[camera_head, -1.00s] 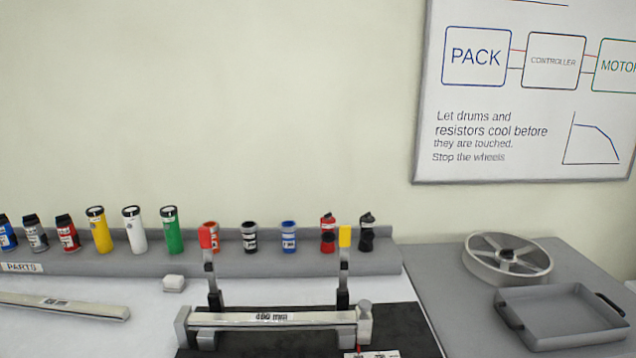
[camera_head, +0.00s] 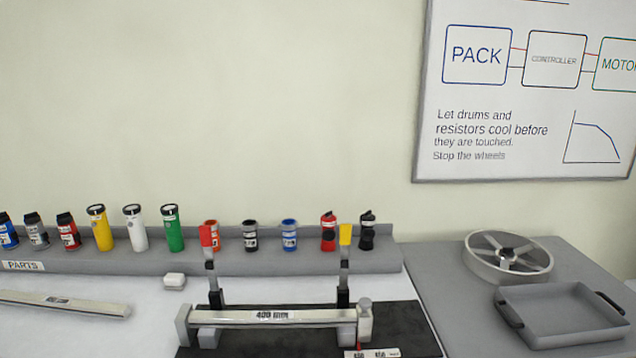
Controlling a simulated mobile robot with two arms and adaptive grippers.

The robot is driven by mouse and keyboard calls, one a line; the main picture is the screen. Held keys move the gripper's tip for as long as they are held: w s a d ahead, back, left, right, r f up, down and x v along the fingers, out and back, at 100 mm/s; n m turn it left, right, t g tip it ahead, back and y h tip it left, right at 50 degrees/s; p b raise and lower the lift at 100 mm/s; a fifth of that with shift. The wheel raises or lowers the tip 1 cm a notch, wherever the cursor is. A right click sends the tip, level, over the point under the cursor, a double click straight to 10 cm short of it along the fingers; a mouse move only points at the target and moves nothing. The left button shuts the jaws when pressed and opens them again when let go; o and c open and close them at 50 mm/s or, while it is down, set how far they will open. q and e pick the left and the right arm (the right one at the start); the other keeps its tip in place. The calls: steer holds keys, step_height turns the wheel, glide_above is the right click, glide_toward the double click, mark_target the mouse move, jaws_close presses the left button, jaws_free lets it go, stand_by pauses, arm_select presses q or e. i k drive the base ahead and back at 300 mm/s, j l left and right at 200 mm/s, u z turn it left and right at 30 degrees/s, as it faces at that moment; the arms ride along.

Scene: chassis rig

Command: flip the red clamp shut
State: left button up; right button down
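The red clamp (camera_head: 207,237) is a dark upright lever with a red tip, standing at the left end of the fixture. Its lever points up, as does that of the yellow-tipped clamp (camera_head: 345,238) at the right end. A silver bar (camera_head: 300,317) with a "400 mm" label lies across the fixture in front of both levers, between a grey end block (camera_head: 184,325) and a post (camera_head: 365,318) on the right. Neither of my grippers shows in the head view.
A grey parts shelf (camera_head: 120,264) with several coloured cylinders runs along the back. A second bar (camera_head: 62,302) lies at left, near a small white block (camera_head: 174,281). At right are a grey tray (camera_head: 563,313) and a spoked wheel (camera_head: 508,257). A black mat (camera_head: 410,335) lies under the fixture.

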mark_target(205, 232)
steer(key=k+j+z, duration=0.15)
steer(key=j, duration=0.3)
steer(key=j+z, duration=0.15)
steer(key=j, duration=0.3)
steer(key=k+j+z, duration=0.15)
steer(key=j, duration=0.3)
